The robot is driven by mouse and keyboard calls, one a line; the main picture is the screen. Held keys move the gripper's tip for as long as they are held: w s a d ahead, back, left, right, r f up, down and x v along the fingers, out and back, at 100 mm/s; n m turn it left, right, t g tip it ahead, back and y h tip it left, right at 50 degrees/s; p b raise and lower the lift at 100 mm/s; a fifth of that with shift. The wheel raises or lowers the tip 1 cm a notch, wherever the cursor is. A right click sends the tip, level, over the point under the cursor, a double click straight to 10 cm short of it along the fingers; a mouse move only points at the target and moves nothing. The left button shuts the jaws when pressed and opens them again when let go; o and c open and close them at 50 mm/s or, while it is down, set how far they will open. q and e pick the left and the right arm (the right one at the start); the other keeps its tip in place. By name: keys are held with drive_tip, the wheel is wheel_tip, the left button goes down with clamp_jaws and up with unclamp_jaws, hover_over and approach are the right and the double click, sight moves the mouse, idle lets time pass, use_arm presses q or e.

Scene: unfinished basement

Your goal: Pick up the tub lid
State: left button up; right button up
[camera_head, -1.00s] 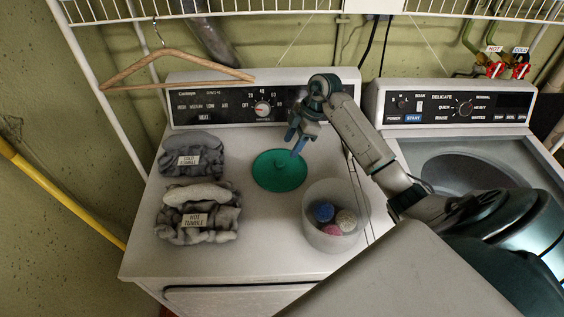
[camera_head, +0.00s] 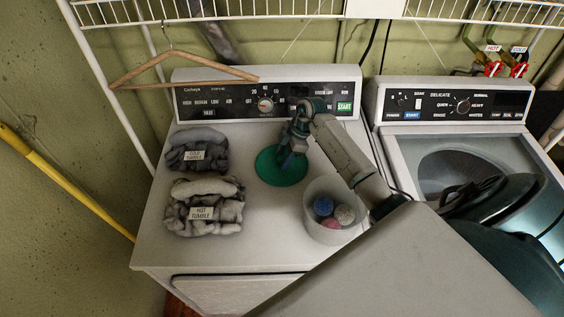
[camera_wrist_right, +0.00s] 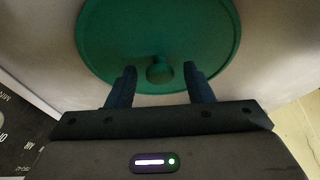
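The tub lid (camera_head: 280,168) is a round green disc lying flat on the white dryer top. In the right wrist view the lid (camera_wrist_right: 160,30) shows a small round knob (camera_wrist_right: 159,70) near its middle. My right gripper (camera_head: 287,162) is over the lid, hiding part of it. In the right wrist view the right gripper (camera_wrist_right: 159,78) is open, with its blue fingers on either side of the knob and a gap on each side. The open tub (camera_head: 331,228) stands just right of the lid, with several coloured balls in it. My left gripper is not in view.
Two grey cloth bundles, labelled cold tumble (camera_head: 197,152) and hot tumble (camera_head: 203,207), lie left of the lid. The dryer's control panel (camera_head: 265,95) rises behind. A wooden hanger (camera_head: 180,70) hangs at upper left. A washer (camera_head: 455,130) stands at right.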

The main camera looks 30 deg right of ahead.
drive_tip(key=c, duration=0.8)
drive_tip(key=shift+c, duration=0.2)
